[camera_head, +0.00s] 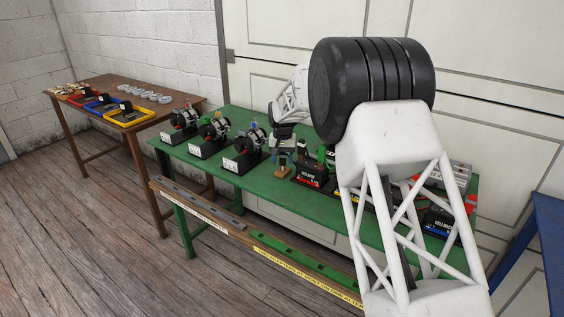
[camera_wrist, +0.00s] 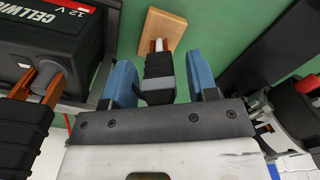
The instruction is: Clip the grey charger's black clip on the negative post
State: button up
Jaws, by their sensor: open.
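My gripper (camera_wrist: 160,82) is open, its two blue fingers on either side of a black clip (camera_wrist: 158,72) with a pale tip. Narrow gaps show, so the fingers do not appear to grip it. The clip is at a small wooden block (camera_wrist: 168,27), which also shows below my gripper (camera_head: 284,157) in the head view (camera_head: 283,172). A black 12 V battery (camera_wrist: 48,32) is at upper left in the wrist view. Another black-handled clip (camera_wrist: 20,125) with copper jaws is at its grey post (camera_wrist: 46,74). Which charger the clip belongs to cannot be told.
Several alternators on black stands (camera_head: 247,148) line the green bench (camera_head: 222,190) left of my gripper. A second battery (camera_head: 437,222) and a grey box (camera_head: 461,173) are at the right, partly behind my arm. A brown table (camera_head: 160,108) with coloured trays stands at left.

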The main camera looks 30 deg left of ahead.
jog(key=c, duration=0.7)
jog(key=shift+r, duration=0.15)
jog(key=shift+r, duration=1.9)
